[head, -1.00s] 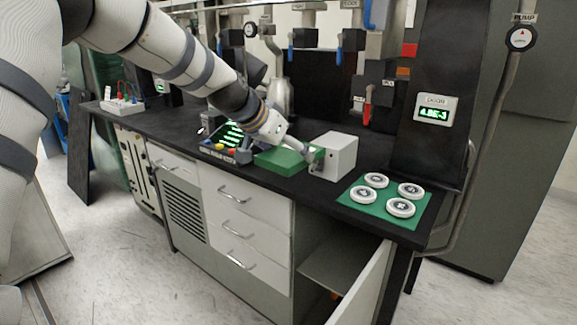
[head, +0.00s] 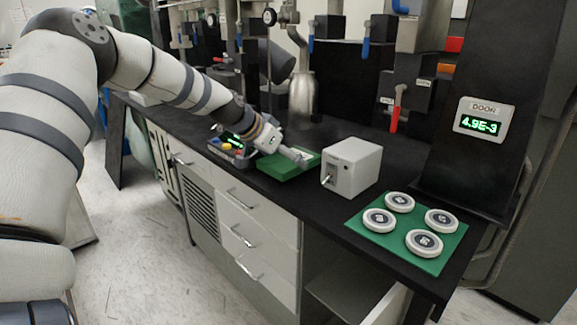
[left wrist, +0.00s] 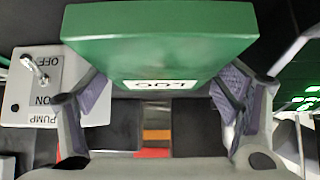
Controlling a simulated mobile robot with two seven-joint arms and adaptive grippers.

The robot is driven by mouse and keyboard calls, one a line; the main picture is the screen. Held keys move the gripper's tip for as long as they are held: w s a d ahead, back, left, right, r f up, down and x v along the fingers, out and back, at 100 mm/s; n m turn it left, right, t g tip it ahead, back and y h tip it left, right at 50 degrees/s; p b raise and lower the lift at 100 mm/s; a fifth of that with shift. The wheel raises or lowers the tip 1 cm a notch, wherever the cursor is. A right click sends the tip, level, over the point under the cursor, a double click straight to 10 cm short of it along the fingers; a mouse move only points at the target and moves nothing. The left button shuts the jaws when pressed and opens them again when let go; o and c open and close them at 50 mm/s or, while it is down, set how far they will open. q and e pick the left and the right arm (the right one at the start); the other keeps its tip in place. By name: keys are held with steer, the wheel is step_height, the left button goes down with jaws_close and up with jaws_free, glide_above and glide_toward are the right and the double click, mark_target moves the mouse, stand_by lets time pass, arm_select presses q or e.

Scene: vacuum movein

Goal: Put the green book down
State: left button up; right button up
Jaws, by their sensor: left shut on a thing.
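The green book (head: 280,168) is low over the black bench, between the control panel and the white box; I cannot tell whether it touches the bench. My left gripper (head: 301,157) reaches in from the left and is shut on the book. In the left wrist view the book (left wrist: 150,38) spans the top, its label edge facing the camera, with the fingers (left wrist: 170,100) on either side. My right gripper is not in view.
A white box with a switch (head: 352,167) stands right of the book; it reads PUMP in the left wrist view (left wrist: 32,88). A green mat (head: 405,231) with several white discs lies at the front right. The panel (head: 233,146) with coloured buttons is to the left.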

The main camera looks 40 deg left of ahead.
arm_select(q)
step_height(320, 180, down, 2)
steer(key=shift+f, duration=0.15)
steer(key=shift+f, duration=0.1)
steer(key=o, duration=1.2)
steer(key=shift+o, duration=0.2)
